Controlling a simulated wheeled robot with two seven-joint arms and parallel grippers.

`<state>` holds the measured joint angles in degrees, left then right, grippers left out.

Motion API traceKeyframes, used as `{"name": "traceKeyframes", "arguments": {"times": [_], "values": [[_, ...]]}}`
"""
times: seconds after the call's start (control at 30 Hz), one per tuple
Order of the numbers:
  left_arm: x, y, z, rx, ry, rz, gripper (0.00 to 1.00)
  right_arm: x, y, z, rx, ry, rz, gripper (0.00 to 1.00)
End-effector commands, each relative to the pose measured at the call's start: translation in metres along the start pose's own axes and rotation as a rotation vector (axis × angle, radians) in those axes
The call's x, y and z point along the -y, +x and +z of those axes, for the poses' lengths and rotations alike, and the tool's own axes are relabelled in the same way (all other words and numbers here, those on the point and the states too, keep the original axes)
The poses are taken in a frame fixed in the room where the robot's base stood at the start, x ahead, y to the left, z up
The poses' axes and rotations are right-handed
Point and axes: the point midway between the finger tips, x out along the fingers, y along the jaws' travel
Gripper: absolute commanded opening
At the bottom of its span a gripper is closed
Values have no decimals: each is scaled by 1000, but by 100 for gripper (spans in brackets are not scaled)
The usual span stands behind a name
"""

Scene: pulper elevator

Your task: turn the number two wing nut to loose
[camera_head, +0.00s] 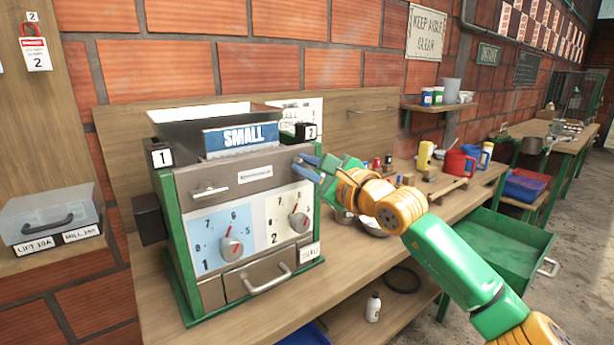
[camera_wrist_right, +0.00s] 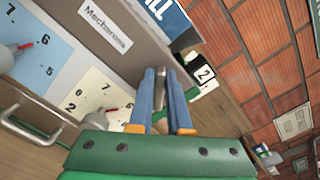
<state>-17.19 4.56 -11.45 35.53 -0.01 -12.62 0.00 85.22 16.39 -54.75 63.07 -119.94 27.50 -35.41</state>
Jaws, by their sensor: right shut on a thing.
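The grey and green machine (camera_head: 240,178) stands on the wooden bench. My right gripper (camera_head: 304,167) reaches its upper right front corner, just below the number 2 tag (camera_head: 311,132). In the right wrist view the blue fingers of my right gripper (camera_wrist_right: 160,100) are shut on a small greyish metal piece (camera_wrist_right: 160,80), which appears to be the number two wing nut. The fingers hide most of it, so I cannot tell its angle. The number 2 tag also shows there (camera_wrist_right: 205,75), right of the fingers. My left gripper is not in view.
Dial 1 (camera_head: 231,246) and dial 2 (camera_head: 298,221) are on the machine's front, above a handled drawer (camera_head: 258,278). A number 1 tag (camera_head: 161,157) is at its left corner. Bowls, jars and a red jug (camera_head: 460,163) stand right. A green drawer (camera_head: 500,245) is open.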

Motion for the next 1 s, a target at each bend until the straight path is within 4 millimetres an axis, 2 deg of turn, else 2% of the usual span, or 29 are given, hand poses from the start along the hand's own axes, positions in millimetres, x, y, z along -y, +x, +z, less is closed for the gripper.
{"name": "traceKeyframes", "arguments": {"times": [0.03,0.6,1.0], "values": [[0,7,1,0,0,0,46,-7,1,-7,-10,-39,9,0],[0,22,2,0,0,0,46,-12,1,-7,-8,-553,11,0],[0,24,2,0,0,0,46,-13,0,-8,-7,-766,10,0]]}}
